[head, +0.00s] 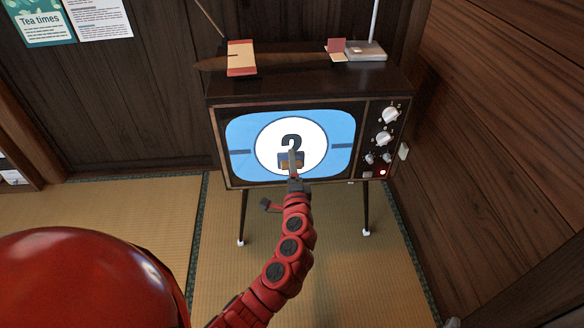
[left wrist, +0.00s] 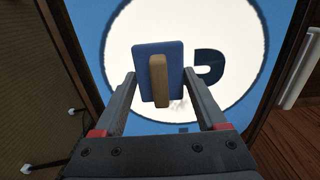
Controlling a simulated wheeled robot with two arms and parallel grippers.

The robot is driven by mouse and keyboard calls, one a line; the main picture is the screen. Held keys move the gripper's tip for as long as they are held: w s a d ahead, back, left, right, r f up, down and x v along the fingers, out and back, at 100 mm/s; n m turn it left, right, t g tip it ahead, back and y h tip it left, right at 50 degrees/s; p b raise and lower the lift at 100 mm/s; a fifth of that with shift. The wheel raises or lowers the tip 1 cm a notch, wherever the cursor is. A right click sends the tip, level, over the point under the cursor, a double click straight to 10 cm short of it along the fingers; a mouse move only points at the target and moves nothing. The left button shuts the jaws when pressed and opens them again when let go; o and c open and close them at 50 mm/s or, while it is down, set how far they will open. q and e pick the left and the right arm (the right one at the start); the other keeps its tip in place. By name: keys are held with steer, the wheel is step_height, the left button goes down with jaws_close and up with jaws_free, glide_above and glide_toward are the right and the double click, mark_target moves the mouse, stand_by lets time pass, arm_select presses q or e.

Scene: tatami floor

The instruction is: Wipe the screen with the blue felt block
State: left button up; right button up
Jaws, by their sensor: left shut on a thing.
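The old television's screen (head: 246,132) is lit blue with a white disc and a dark numeral 2. It also fills much of the left wrist view (left wrist: 235,35). The blue felt block (left wrist: 146,62) has a tan handle on its back and is in front of the white disc. In the head view the block (head: 284,155) is low on the numeral, partly hidden by my gripper. My left gripper (head: 292,170) is shut on the block. I cannot tell whether the felt touches the glass. Faint grey marks show just below the block in the left wrist view. My right gripper is not in view.
The television cabinet (head: 300,88) stands on thin legs, with knobs (head: 390,115) at its right. On top are a red-and-cream object (head: 241,58) and a pale box with an antenna (head: 366,51). Wooden walls are behind and at right. Tatami (head: 130,215) is open at left.

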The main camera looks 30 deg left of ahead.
mark_target(304, 161)
arm_select(q)
steer(key=shift+w+a, duration=0.2)
steer(key=shift+d, duration=0.15)
